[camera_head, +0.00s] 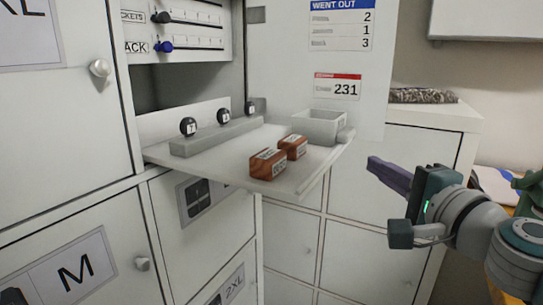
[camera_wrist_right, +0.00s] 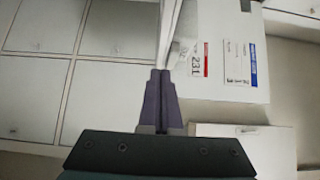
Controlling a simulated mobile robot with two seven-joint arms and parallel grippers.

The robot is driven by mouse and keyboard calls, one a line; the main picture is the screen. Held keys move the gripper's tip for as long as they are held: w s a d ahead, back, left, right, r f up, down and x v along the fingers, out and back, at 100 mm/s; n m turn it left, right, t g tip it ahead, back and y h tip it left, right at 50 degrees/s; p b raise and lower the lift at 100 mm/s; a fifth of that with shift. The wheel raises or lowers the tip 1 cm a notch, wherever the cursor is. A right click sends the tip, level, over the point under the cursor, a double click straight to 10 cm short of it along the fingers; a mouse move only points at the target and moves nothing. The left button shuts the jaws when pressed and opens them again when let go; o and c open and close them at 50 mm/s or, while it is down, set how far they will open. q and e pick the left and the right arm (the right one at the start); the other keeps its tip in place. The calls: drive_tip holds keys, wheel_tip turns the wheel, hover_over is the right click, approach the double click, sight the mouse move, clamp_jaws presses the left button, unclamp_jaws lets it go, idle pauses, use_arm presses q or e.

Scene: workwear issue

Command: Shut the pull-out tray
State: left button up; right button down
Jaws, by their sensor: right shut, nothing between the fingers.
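The pull-out tray (camera_head: 222,171) is a white shelf that sticks out of the open cabinet compartment in the head view. On it are a grey strip with black round knobs (camera_head: 217,134), two orange-brown labelled boxes (camera_head: 267,164) and a small white bin (camera_head: 318,126). My right gripper (camera_head: 373,164) is shut and empty, to the right of the tray's front edge and apart from it in the head view. In the right wrist view the closed purple fingers (camera_wrist_right: 160,80) point toward a thin white edge, probably the tray's. My left gripper is not in view.
An open white door (camera_head: 290,60) with posted labels stands behind the tray. White lockers (camera_head: 65,110) fill the left, and more cabinet doors (camera_head: 362,240) lie below and behind my right gripper. A low cabinet top (camera_head: 455,115) holds a dark grey mat (camera_head: 423,96).

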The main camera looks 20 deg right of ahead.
sight(340, 154)
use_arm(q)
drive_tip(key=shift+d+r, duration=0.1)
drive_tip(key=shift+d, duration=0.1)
use_arm(e)
drive_tip(key=shift+w+a, duration=0.65)
drive_tip(key=shift+w, duration=0.35)
drive_tip(key=shift+w+a, duration=0.6)
drive_tip(key=shift+w, duration=0.35)
